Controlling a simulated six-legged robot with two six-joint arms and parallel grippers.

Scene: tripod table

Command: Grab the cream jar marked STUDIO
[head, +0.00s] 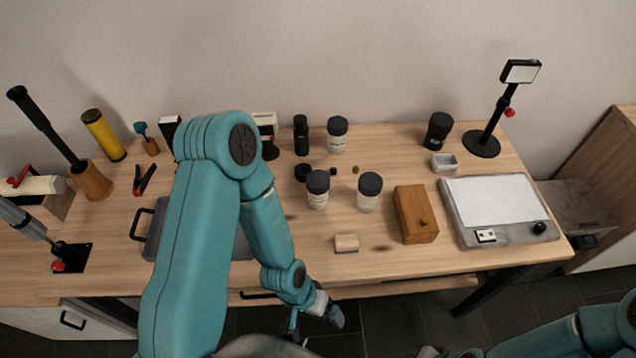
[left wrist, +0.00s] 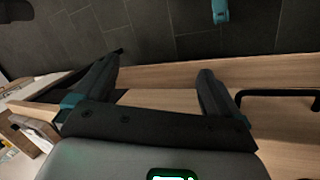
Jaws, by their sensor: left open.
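Three pale jars with black lids stand upright on the table: one at the back (head: 337,140), one front left (head: 318,196) and one front right (head: 368,200). Their labels are too small to read, so I cannot tell which is marked STUDIO. My left gripper (head: 316,320) is below the table's front edge in the head view, well apart from the jars. In the left wrist view the left gripper (left wrist: 162,65) is open and empty, with floor and the table's front edge beyond its fingers. My right gripper is not in view; only part of that arm shows at lower right.
A wooden box (head: 415,214) stands right of the front jars, and a small light block (head: 346,243) lies in front of them. A dark bottle (head: 301,135) and black jar (head: 437,130) stand behind. My left arm hides part of a grey tray (head: 155,235).

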